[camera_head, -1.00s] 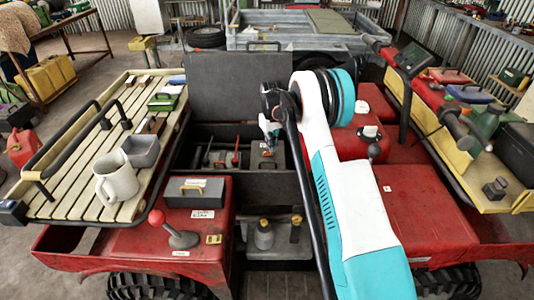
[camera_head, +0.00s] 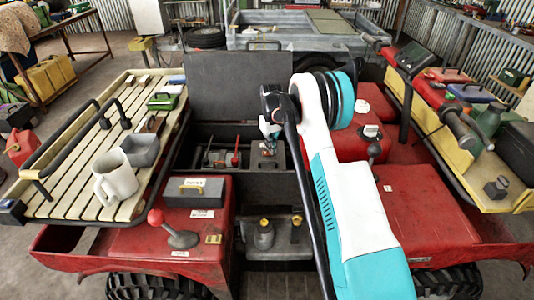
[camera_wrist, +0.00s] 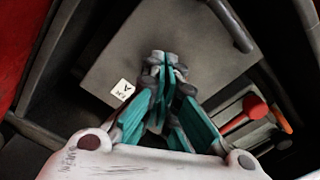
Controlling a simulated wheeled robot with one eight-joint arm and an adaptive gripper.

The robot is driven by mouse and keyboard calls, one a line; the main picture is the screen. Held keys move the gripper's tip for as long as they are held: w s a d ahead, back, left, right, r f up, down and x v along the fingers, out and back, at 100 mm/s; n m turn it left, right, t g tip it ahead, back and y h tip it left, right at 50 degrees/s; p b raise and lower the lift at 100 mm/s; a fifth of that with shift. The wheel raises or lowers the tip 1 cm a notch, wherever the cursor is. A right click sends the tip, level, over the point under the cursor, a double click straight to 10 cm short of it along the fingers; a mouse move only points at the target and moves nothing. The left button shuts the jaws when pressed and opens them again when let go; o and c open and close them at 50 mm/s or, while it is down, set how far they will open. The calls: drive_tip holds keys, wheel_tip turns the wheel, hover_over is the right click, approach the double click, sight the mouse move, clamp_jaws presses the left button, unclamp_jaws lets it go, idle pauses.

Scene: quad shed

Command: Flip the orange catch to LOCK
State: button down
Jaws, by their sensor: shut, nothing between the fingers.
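My gripper (camera_wrist: 165,68) is shut and empty, with teal fingers pointing at a grey box lid (camera_wrist: 135,60) that carries a small white label (camera_wrist: 122,90). In the head view my gripper (camera_head: 270,131) hangs over the open bay behind the red fenders. A red-orange round-ended lever (camera_wrist: 254,107) and a small orange piece (camera_wrist: 282,121) lie to the right of the fingers, apart from them. I cannot tell which is the catch, and no LOCK marking is readable. A red lever (camera_head: 236,158) shows in the bay left of my gripper.
A dark raised lid (camera_head: 235,87) stands behind the bay. A slatted rack (camera_head: 75,187) with a mug (camera_head: 116,175) lies left. A black handle (camera_wrist: 231,25) rises from the grey lid. Dark bay walls are close around my gripper.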

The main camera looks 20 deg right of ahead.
drive_tip(key=shift+f, duration=0.45)
drive_tip(key=shift+r, duration=0.1)
drive_tip(key=shift+r+p, duration=1.3)
drive_tip(key=shift+r, duration=2.15)
